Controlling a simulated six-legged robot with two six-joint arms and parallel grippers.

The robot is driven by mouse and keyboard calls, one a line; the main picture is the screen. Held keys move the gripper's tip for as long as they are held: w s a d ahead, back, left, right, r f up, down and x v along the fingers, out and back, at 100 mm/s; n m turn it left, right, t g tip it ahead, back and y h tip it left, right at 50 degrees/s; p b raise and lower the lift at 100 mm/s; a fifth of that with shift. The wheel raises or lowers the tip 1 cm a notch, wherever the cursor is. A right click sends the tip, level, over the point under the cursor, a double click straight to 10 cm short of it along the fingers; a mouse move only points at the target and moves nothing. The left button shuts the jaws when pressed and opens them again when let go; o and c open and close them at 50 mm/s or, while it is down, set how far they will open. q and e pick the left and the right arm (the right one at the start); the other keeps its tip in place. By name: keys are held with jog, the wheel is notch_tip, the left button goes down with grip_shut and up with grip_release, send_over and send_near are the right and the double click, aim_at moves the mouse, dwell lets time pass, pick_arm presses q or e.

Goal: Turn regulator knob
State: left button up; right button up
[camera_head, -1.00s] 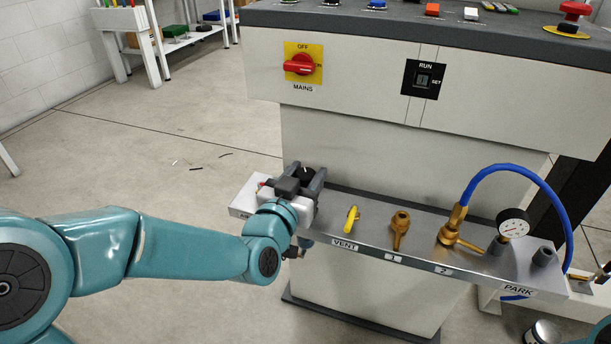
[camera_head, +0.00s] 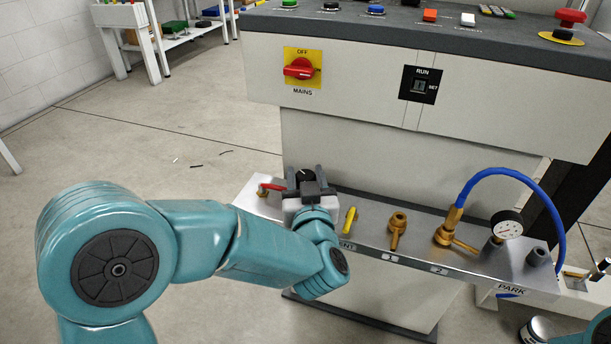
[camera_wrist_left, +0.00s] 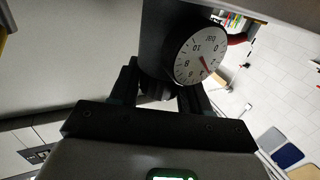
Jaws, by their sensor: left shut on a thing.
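The regulator is at the left end of the metal shelf, mostly hidden by my gripper in the head view. In the left wrist view its dark body carries a white round dial (camera_wrist_left: 200,55) with a red needle. My left gripper (camera_head: 306,181) is around the black regulator knob (camera_head: 305,175) from the front. In the left wrist view the two dark fingers of the left gripper (camera_wrist_left: 160,88) are shut on the knob below the regulator body. The knob's marking is not readable. My right gripper is out of view.
A red lever (camera_head: 271,187) sits just left of the gripper. A yellow vent lever (camera_head: 349,220), brass valves (camera_head: 397,228), a blue hose (camera_head: 510,172) and a pressure gauge (camera_head: 507,225) stand along the shelf to the right. The red mains switch (camera_head: 300,69) is above.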

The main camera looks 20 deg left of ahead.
pick_arm(q)
jog(key=shift+r, duration=0.15)
jog(key=o, duration=0.9)
jog(key=shift+w, duration=0.1)
jog(key=shift+o, duration=0.2)
jog(key=p+v, duration=0.3)
jog(key=v, duration=1.3)
jog(key=shift+p, duration=0.4)
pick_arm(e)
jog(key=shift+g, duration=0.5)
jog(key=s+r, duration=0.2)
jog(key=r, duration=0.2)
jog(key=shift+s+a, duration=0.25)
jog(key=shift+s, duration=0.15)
pick_arm(q)
jog(key=shift+d, duration=0.15)
